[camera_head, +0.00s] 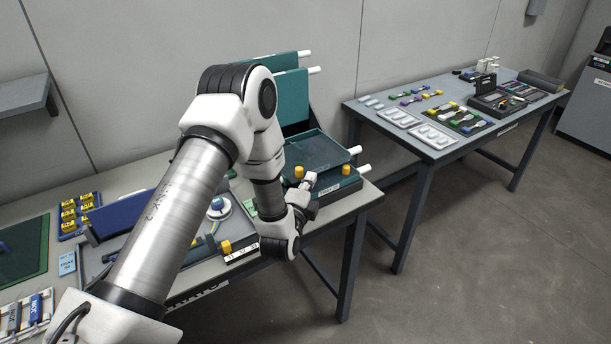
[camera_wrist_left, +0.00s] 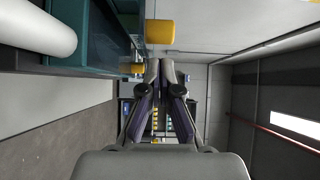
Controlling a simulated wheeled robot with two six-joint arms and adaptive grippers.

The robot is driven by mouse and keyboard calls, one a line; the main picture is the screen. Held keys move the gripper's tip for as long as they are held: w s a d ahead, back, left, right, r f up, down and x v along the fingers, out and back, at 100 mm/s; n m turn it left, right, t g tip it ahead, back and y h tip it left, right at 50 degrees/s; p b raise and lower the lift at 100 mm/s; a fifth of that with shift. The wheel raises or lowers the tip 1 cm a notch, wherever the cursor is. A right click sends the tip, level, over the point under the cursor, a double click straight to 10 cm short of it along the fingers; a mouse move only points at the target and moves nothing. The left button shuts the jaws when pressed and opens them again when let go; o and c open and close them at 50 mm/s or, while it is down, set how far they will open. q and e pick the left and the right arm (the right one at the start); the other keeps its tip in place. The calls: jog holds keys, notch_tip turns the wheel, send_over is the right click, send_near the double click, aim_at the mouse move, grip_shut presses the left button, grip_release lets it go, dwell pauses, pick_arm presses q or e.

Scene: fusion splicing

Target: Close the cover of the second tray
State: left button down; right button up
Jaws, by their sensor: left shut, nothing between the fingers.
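A stack of teal trays (camera_head: 338,190) stands at the right end of the near table, with a dark teal cover (camera_head: 318,153) lying nearly flat over it. Two more teal panels (camera_head: 283,97) stand raised behind. Yellow knobs show at the tray front, one near my gripper (camera_head: 299,171) and one to its right (camera_head: 346,170). My left gripper (camera_head: 309,179) is shut and empty at the tray's front edge. In the left wrist view its fingertips (camera_wrist_left: 165,68) are together, beside a yellow knob (camera_wrist_left: 160,31) and the teal tray edge (camera_wrist_left: 102,38). Which tray is second, I cannot tell. My right gripper is out of view.
White rods (camera_head: 362,168) stick out at the trays' right side. My left arm covers much of the near table. A yellow block (camera_head: 226,247) and a blue-topped device (camera_head: 219,207) lie left of the trays. A second table (camera_head: 440,150) with small parts stands to the right, beyond open floor.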

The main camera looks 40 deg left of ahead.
aim_at(297, 173)
pick_arm(q)
jog(key=shift+s+a+r, duration=0.2)
jog(key=shift+s+a, duration=0.15)
jog(key=shift+a, duration=0.3)
jog(key=shift+w+f, duration=0.2)
jog(key=shift+w, duration=0.1)
jog(key=shift+a+r, duration=0.1)
jog(key=a, duration=0.1)
jog(key=w+a+p, duration=0.1)
jog(key=a, duration=0.1)
jog(key=shift+a, duration=0.1)
jog(key=shift+w, duration=0.15)
